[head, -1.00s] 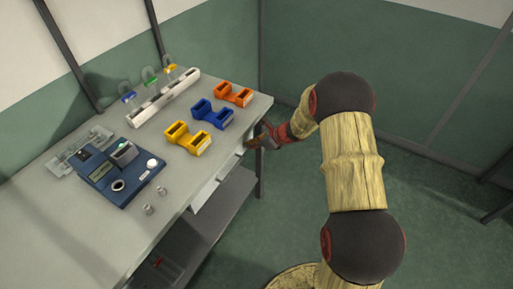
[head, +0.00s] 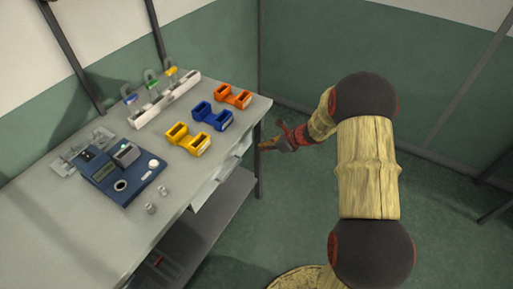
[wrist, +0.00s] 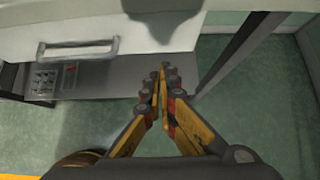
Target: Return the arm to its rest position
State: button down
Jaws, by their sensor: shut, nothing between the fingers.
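My gripper (head: 266,146) is at the right end of the workbench (head: 85,235), beside its front right corner and apart from the worktop. In the wrist view my gripper (wrist: 160,80) has its yellow and grey fingers together with nothing between them. A drawer front with a pale handle (wrist: 78,47) lies ahead of the fingers, and the gap to it is hard to judge. My arm bends out to the right of the bench, over open floor.
On the bench stand yellow (head: 187,140), blue (head: 212,115) and orange (head: 233,96) holders, a white rack (head: 166,101), a blue device (head: 121,174) and two small vials (head: 157,200). A lower shelf (head: 205,222) is under the bench. Green floor (head: 290,225) to the right is clear.

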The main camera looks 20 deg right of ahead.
jog(key=p+v, duration=0.1)
jog(key=v, duration=0.4)
jog(key=shift+s+d+r, duration=0.15)
jog(key=shift+s+r, duration=0.05)
jog(key=shift+s, duration=0.05)
jog(key=s+a+r+n+g, duration=0.3)
jog(key=s+n, duration=0.4)
jog(key=s, duration=0.1)
jog(key=s+a+r+n+g, duration=0.2)
jog(key=s+a+n, duration=0.2)
jog(key=s+n, duration=0.35)
jog(key=s+a+r+n+t+h, duration=0.1)
jog(key=s+a+r+n+h, duration=0.1)
jog(key=s+r+n, duration=0.5)
jog(key=s+a+r+n+t+h, duration=0.2)
jog(key=s+a+r+n, duration=0.3)
jog(key=s+r, duration=0.5)
notch_tip(320, 180, up, 5)
jog(key=shift+r+n+t+h, duration=0.2)
jog(key=shift+n+t+h, duration=0.1)
jog(key=shift+n+h, duration=0.6)
